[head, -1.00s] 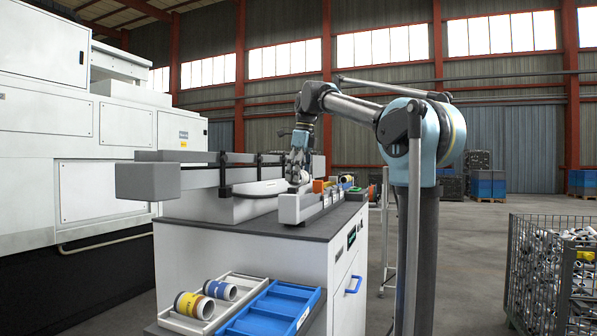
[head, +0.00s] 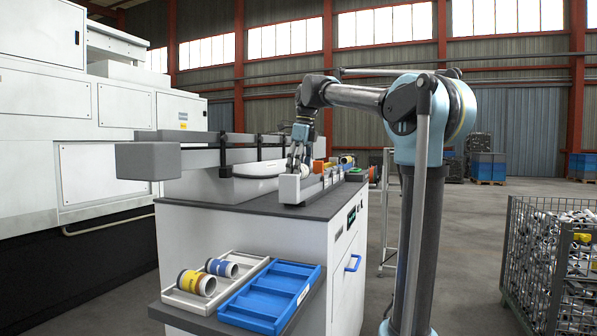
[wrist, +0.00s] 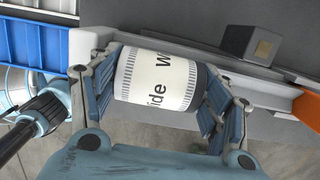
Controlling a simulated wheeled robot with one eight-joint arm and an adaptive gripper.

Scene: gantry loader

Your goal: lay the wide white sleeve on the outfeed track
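The wide white sleeve (wrist: 160,80) lies across the wrist view, with grey dashed bands near its ends and black lettering that reads as "wide". My gripper (wrist: 160,92) has its blue finger pads against both ends of the sleeve and appears shut on it. In the head view my gripper (head: 299,162) points down at the near end of the outfeed track (head: 289,190), a light grey rail on the cabinet top. In the wrist view the track (wrist: 262,88) runs just behind the sleeve. Whether the sleeve touches the track is hidden.
A grey tray (head: 187,302) with a yellow-banded and a blue-banded sleeve sits beside an empty blue tray (head: 270,298) on the lower shelf. An orange block (wrist: 308,106) is further along the track. A dark block (wrist: 250,45) stands behind it. A wire bin (head: 550,265) is at right.

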